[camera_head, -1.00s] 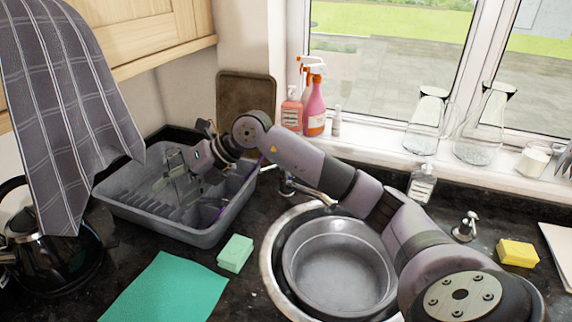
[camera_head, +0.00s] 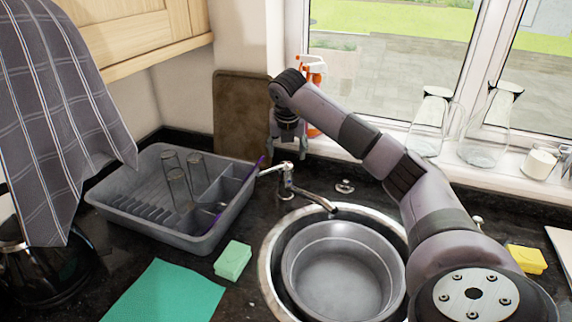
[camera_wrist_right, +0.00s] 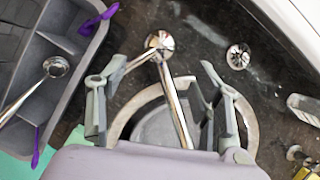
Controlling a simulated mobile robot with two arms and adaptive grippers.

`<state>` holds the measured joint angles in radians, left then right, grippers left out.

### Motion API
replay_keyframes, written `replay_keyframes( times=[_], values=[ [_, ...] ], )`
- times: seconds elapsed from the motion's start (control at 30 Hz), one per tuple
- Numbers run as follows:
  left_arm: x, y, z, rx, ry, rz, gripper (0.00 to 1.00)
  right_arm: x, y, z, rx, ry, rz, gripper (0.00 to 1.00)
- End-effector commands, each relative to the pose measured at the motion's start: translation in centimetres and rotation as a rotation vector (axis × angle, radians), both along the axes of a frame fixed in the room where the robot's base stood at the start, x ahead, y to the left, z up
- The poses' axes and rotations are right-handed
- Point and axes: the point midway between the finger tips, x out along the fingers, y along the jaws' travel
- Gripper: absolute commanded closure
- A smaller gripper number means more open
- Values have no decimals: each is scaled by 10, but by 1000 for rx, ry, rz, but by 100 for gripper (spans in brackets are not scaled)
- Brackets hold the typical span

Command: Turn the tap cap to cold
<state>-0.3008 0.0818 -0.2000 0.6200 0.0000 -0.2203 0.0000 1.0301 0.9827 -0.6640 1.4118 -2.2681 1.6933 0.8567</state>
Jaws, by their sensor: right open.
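The chrome tap (camera_head: 287,187) stands behind the round sink, its spout pointing right over the sink. Its lever cap (camera_head: 274,168) sticks out left toward the rack. In the right wrist view, the tap (camera_wrist_right: 178,110) has its spout running down the picture, and the lever (camera_wrist_right: 135,63) angles down left from the top. My right gripper (camera_head: 288,150) hangs fingers-down above and behind the tap. In the right wrist view, its open, empty fingers (camera_wrist_right: 160,112) straddle the spout in the picture; no contact with the tap shows. My left gripper is out of view.
A grey dish rack (camera_head: 160,232) with several glasses stands left of the tap. A metal bowl (camera_head: 340,262) sits in the sink. A chopping board (camera_head: 240,118) leans behind, beside spray bottles. A green sponge (camera_head: 232,261) lies in front. My right arm crosses above the sink.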

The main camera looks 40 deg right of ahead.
Motion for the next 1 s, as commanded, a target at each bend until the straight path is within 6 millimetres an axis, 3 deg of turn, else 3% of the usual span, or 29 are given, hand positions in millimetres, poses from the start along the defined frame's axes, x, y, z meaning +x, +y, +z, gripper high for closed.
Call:
replay_keyframes(
  times=[0.3,0.5,0.87,1.0],
  values=[
    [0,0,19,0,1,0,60,18,-15,-60,1,4,1,40],
    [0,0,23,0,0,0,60,26,-21,-82,2,1,2,40],
    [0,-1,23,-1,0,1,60,28,-23,-88,0,0,3,40],
    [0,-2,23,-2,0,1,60,28,-23,-88,0,0,2,48]
  ],
)
